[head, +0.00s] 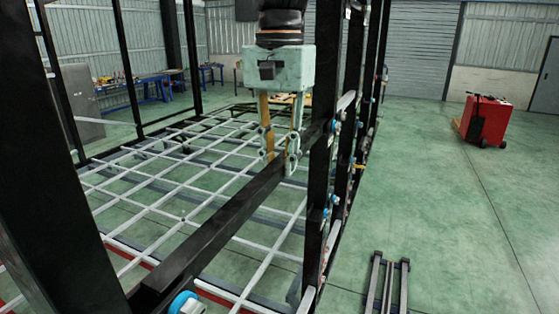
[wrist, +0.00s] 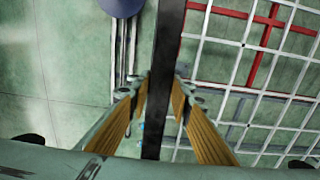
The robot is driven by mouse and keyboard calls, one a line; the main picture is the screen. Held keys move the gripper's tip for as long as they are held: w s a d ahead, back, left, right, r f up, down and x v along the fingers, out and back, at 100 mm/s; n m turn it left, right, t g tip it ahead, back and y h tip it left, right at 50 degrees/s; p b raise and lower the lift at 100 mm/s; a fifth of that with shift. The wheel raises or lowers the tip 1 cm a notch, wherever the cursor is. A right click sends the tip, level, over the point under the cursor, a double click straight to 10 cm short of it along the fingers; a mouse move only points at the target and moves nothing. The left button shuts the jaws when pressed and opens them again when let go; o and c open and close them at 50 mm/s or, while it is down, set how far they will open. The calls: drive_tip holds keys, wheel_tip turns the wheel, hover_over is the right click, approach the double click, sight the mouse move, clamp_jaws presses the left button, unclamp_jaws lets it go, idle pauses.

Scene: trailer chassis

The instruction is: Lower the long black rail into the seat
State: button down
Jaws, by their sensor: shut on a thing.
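The long black rail (head: 222,226) runs slantwise from the near lower left to the black uprights at the right of the frame. My gripper (head: 280,160), pale green with yellow finger pads, points down and is shut on the rail toward its far part. In the wrist view the rail (wrist: 169,45) passes lengthwise between the two fingers (wrist: 163,85), one on each side. The rail's near end lies close to a blue and white round fitting (head: 184,302). I cannot make out the seat, nor tell whether the rail touches any support.
Black uprights (head: 319,160) with blue fittings stand close on the right. A white grid (head: 185,215) lies low beneath the rail. Loose dark bars (head: 387,285) lie on the floor at the lower right. A red cart (head: 485,120) stands far right; the green floor between is mostly clear.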

drive_tip(key=shift+f, duration=0.25)
idle(0.5)
drive_tip(key=c, duration=2.3)
unclamp_jaws()
drive_tip(key=shift+r, duration=6)
drive_tip(key=s+d+f+n+t+b, duration=0.1)
drive_tip(key=s+d+f+b, duration=0.3)
drive_tip(key=s+f, duration=0.5)
drive_tip(key=s+d+f+n+t+b, duration=0.1)
drive_tip(key=s+d+f+n+b, duration=0.1)
drive_tip(key=s+d+f+b, duration=0.2)
drive_tip(key=s+d+f+n+t+b, duration=0.2)
drive_tip(key=s+d+f+b, duration=0.2)
drive_tip(key=s+d+f, duration=0.5)
drive_tip(key=shift+s+f+b, duration=0.1)
drive_tip(key=shift+s+f, duration=1.05)
drive_tip(key=shift+s, duration=0.5)
drive_tip(key=shift+s+f+b, duration=0.1)
drive_tip(key=shift+s+f, duration=1.1)
drive_tip(key=shift+s, duration=0.5)
drive_tip(key=shift+s+f+b, duration=0.1)
drive_tip(key=shift+s+f, duration=1.05)
drive_tip(key=shift+s, duration=0.5)
